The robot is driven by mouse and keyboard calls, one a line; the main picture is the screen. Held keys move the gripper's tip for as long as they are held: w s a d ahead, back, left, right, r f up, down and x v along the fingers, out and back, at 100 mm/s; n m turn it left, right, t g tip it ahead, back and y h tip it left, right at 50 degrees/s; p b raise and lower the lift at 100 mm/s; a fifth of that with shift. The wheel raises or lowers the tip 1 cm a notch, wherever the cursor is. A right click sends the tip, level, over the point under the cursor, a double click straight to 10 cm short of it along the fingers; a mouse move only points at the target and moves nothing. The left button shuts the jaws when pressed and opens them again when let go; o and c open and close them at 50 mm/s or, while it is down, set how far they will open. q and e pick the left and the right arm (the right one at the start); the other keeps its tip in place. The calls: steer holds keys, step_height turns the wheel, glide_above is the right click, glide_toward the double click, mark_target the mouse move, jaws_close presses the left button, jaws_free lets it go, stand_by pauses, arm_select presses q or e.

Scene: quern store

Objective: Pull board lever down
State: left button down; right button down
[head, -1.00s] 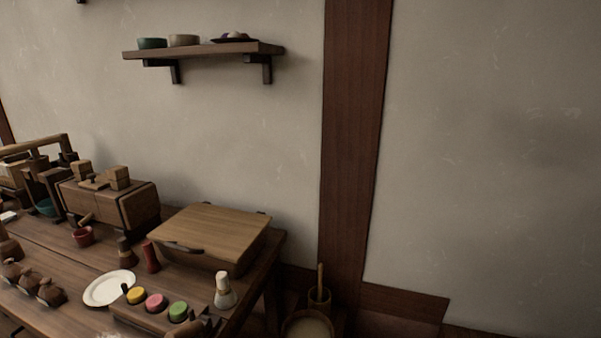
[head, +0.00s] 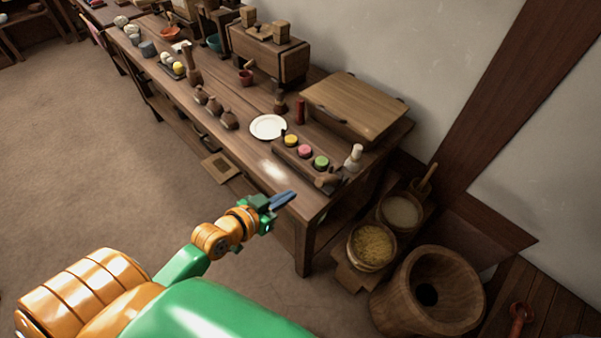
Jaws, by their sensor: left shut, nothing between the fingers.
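My left gripper (head: 284,199) is shut and empty, with its dark blue fingers by the front edge of the wooden table (head: 180,92). A low wooden board (head: 293,159) on the table carries a yellow, a pink and a green round piece. A short brown wooden handle (head: 327,181) sticks out at its right end; I cannot tell for sure that it is the board lever. The gripper shows to the left of and below this handle in the picture, apart from it. My right gripper is not in view.
A white plate (head: 268,127), a pale whisk-like piece (head: 354,158) and a lidded wooden box (head: 355,106) stand near the board. Grain buckets (head: 371,247) and a large wooden mortar (head: 428,292) stand on the floor at right. The floor at left is clear.

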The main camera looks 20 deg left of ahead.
arm_select(q)
steer(key=d+r+m+t+h, duration=0.2)
steer(key=d+r, duration=0.1)
steer(key=r, duration=0.5)
glide_above(320, 182)
steer(key=w, duration=0.1)
step_height(320, 182, down, 2)
steer(key=shift+w+d+f, duration=0.1)
steer(key=shift+d, duration=0.05)
steer(key=shift+w+d+f, duration=0.25)
steer(key=shift+w+f, duration=0.15)
steer(key=shift+f, duration=0.05)
steer(key=shift+s+a+f+b, duration=0.15)
steer(key=shift+s+f+b, duration=0.05)
steer(key=shift+s+f, duration=0.25)
steer(key=shift+s+a+f+b, duration=0.2)
steer(key=shift+s+f, duration=0.1)
steer(key=shift+f, duration=0.25)
steer(key=shift+s+a+f, duration=0.1)
steer(key=shift+s+f, duration=0.2)
steer(key=shift+s, duration=0.05)
